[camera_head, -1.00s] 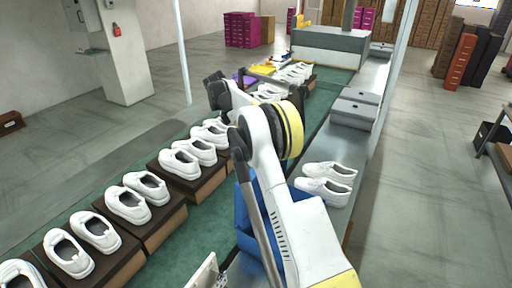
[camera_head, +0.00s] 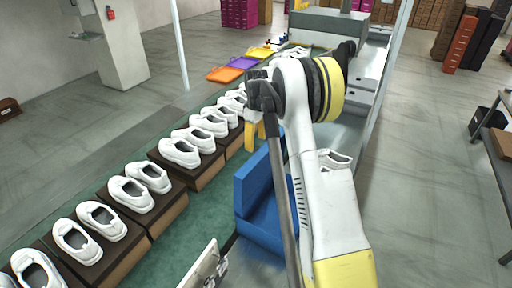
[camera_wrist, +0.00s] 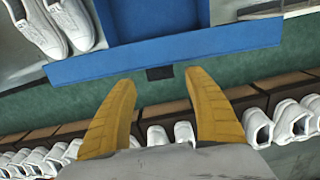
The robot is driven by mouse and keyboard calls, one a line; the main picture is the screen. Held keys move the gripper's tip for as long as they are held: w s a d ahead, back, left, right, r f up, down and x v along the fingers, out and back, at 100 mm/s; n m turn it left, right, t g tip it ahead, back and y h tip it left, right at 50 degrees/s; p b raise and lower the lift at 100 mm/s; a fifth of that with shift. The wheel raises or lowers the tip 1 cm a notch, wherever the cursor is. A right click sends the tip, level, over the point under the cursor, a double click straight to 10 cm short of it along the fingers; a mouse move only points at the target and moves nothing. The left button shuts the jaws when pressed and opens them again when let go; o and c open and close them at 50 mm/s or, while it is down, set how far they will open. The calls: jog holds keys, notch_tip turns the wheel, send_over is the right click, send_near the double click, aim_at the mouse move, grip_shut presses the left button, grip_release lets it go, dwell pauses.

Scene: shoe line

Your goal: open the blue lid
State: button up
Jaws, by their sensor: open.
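The blue box with its blue lid (camera_head: 256,187) stands at the right edge of the green line, partly hidden behind my arm in the head view. In the wrist view a wide blue panel (camera_wrist: 220,42) crosses the upper middle, with a small dark tab below its edge. A blue recess shows above the panel. How far the lid is open I cannot tell. My gripper (camera_wrist: 160,77) is open and empty, its two yellow fingers pointing at the panel's near edge with the tab between them. In the head view my gripper (camera_head: 254,135) is above and beside the blue box.
White shoes (camera_head: 134,192) stand in pairs on brown boxes along the green line (camera_head: 180,245) to the left. Another white pair (camera_wrist: 50,22) lies on the grey surface beside the blue box. Orange and purple trays (camera_head: 232,68) lie further back. Open floor is on the right.

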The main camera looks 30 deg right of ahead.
jog(key=shift+f, duration=1.4)
jog(key=shift+s, duration=0.1)
grip_shut()
